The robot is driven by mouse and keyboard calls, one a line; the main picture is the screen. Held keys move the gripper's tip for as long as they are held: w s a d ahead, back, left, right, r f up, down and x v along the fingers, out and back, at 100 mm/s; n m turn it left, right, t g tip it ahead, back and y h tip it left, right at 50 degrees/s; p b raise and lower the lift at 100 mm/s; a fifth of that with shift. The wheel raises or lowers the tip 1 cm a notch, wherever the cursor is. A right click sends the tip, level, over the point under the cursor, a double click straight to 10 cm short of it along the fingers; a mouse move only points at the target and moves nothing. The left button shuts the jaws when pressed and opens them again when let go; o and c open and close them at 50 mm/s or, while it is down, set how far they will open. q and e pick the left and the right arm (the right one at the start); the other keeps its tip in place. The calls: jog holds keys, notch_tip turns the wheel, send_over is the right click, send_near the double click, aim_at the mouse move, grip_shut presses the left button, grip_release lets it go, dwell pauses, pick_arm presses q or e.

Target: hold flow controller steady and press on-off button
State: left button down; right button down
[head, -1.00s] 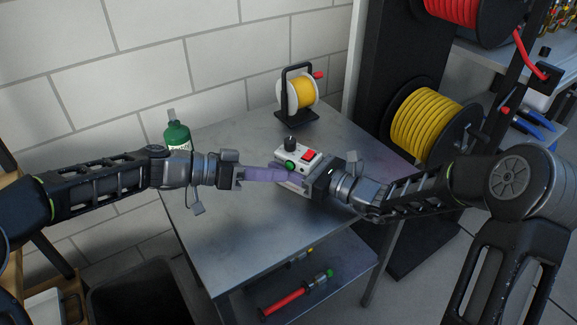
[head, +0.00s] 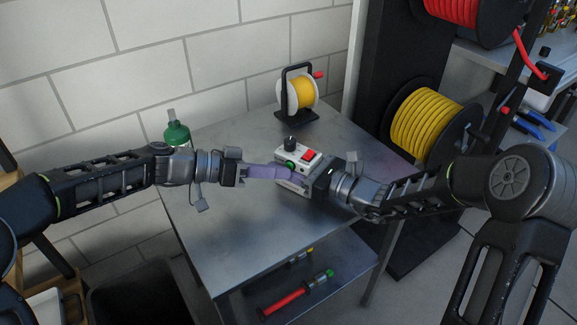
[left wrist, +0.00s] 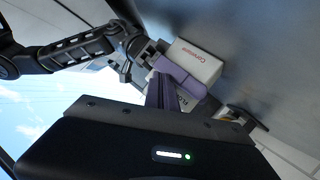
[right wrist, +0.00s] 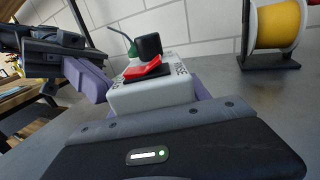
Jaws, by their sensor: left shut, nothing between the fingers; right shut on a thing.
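The button also shows in the right wrist view (right wrist: 142,69). My right gripper (head: 296,177) is shut on the box, its purple fingers along its sides. In the left wrist view one of these fingers (left wrist: 179,75) crosses the white face. My left gripper (head: 284,172) is shut and empty, its purple fingertips close to the controller's left side; contact is unclear.
A small yellow hose reel (head: 301,93) stands at the table's back. A green bottle (head: 176,134) is behind my left arm. A red-bodied tube (head: 287,297) lies on the lower shelf. Large yellow (head: 426,125) and red reels hang at right. The table's front left is clear.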

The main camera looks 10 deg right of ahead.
pick_arm(q)
jog(key=shift+w+d+r, duration=0.1)
jog(key=shift+w+d, duration=0.4)
dwell(0.8)
jog(key=shift+s+a, duration=0.7)
jog(key=shift+a, duration=0.15)
jog(key=shift+s+a, duration=0.35)
jog(key=shift+a, duration=0.05)
jog(key=shift+s+a, duration=1.8)
dwell(0.8)
jog(key=shift+s+a, duration=1.05)
jog(key=shift+s, duration=0.15)
